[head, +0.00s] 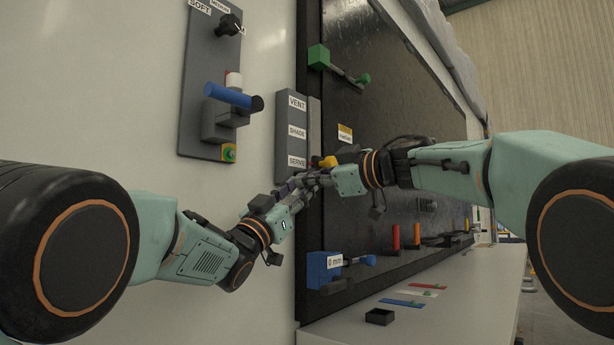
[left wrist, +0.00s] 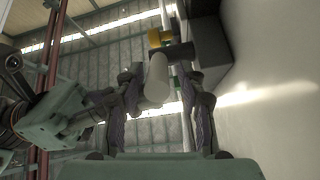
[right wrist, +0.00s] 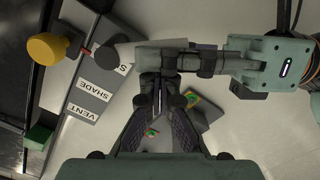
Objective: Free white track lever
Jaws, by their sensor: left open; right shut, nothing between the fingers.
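The white lever handle (left wrist: 157,82) stands between the two spread fingers of my left gripper (left wrist: 162,76); contact with either finger is not clear. In the head view my left gripper (head: 291,187) is at the lower end of the grey track panel (head: 292,118) labelled VENT, SHADE and SERVE. The grippers hide the lever there. My right gripper (right wrist: 158,88) is shut and empty. In the head view the right gripper (head: 312,178) meets or overlaps the left fingers; I cannot tell whether they touch. The panel labels (right wrist: 92,95) also show in the right wrist view.
A yellow knob (right wrist: 46,48) is close beside the panel. A grey panel with a blue handle (head: 230,97) is at upper left. A green lever (head: 340,67) and a blue "0 mm" block (head: 323,268) sit above and below my grippers. A white ledge (head: 440,300) runs below.

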